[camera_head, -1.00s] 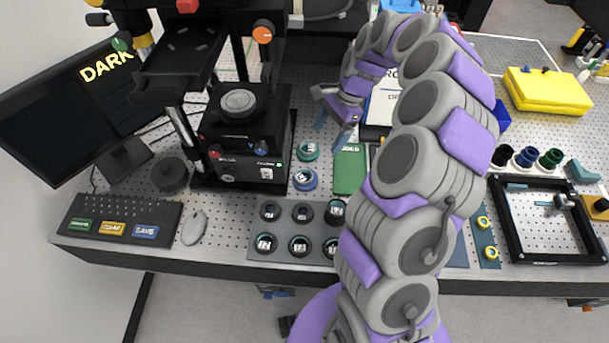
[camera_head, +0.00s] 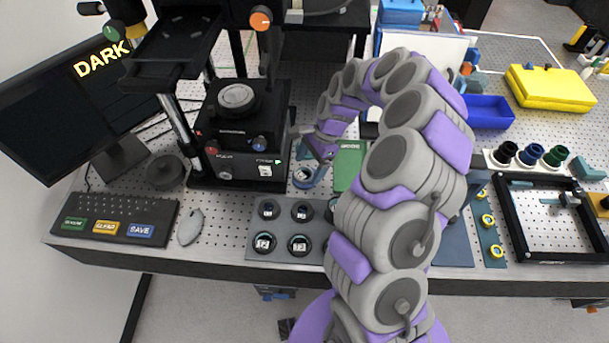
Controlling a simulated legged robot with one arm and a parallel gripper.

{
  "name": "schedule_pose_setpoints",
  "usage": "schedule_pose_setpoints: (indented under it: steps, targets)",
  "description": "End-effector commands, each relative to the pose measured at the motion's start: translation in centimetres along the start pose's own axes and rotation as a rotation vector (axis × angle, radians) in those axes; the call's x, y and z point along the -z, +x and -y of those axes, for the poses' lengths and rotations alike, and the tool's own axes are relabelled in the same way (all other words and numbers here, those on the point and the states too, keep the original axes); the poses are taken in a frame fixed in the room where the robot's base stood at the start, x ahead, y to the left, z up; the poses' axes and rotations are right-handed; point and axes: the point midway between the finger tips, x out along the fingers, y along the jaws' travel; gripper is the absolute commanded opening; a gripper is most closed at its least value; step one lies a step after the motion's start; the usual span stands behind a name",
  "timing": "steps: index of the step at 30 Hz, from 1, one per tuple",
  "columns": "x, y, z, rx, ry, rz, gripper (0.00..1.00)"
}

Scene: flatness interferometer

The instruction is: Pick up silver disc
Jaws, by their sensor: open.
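A silver-grey disc (camera_head: 238,97) lies flat on top of the black instrument stage (camera_head: 240,140) at left centre. My gripper (camera_head: 305,155) is to the right of the stage and lower in the picture than the disc. Its jaws are apart, and I see nothing held between them. It hangs over or close to a blue ringed piece (camera_head: 304,177) on the bench, partly covered by it; whether they touch I cannot tell. The disc is in full view and apart from the gripper.
Black columns and an overhanging black plate (camera_head: 172,45) stand close around the stage. A grey tray (camera_head: 283,225) with several black ringed pieces lies in front. A green box (camera_head: 348,165) is right of my gripper. A keyboard (camera_head: 115,218) and mouse lie at left.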

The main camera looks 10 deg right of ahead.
Motion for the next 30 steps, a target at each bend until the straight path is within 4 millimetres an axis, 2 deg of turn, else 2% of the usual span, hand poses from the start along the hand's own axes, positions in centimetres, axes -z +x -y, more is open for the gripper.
schedule_pose_setpoints:
  steps: [1,3,11,30]
  targets:
    - [-0.05,0.90,-0.01,-0.002,-0.001,0.001,0.88]
    - [-0.06,1.48,0.07,0.001,-0.001,-0.001,0.88]
    - [0.01,1.58,0.06,0.003,-0.001,-0.001,0.86]
    - [0.03,1.60,0.05,0.002,0.000,-0.001,0.26]
